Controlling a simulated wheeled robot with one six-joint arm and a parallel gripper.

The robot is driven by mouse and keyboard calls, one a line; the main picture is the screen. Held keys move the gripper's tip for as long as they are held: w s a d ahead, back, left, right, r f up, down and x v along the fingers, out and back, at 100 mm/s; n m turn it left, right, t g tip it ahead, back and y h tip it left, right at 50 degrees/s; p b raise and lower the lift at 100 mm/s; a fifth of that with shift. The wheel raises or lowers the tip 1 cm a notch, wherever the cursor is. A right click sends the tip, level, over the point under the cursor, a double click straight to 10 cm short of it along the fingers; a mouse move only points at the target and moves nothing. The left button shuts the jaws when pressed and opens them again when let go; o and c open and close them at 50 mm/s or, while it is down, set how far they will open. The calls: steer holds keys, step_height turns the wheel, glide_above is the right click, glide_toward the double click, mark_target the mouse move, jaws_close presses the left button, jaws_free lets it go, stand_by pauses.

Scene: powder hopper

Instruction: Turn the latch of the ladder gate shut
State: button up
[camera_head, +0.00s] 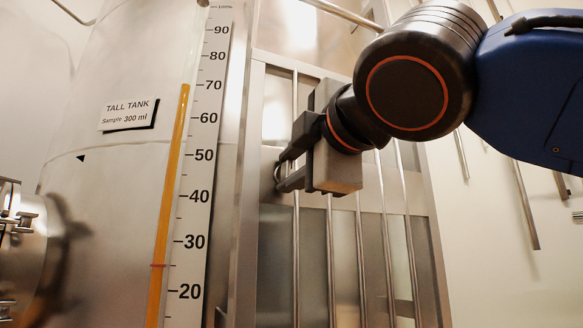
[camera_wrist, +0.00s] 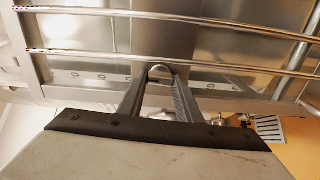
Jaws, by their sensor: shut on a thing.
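The ladder gate (camera_head: 276,258) is a steel frame with upright bars beside the tall tank. My gripper (camera_head: 279,173) is at the gate's left side, at the height of its cross plate. In the wrist view my gripper (camera_wrist: 160,84) has its two dark fingers reaching to a small rounded metal piece, which looks like the latch (camera_wrist: 160,70), between the fingertips. The fingers are shut on it. In the head view the latch is mostly hidden by the fingers, and its angle cannot be told.
The tall tank (camera_head: 110,200) with its level scale (camera_head: 198,170) and orange tube stands to the left of the gate. A round hatch (camera_head: 30,250) sticks out at the far left. Bars (camera_wrist: 170,55) run close in front of my fingers in the wrist view.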

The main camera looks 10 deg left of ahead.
steer(key=shift+n, duration=0.3)
steer(key=o, duration=1)
steer(key=shift+o, duration=0.2)
steer(key=shift+s, duration=0.1)
steer(key=v, duration=1.7)
steer(key=shift+d, duration=0.15)
stand_by(0.3)
stand_by(0.5)
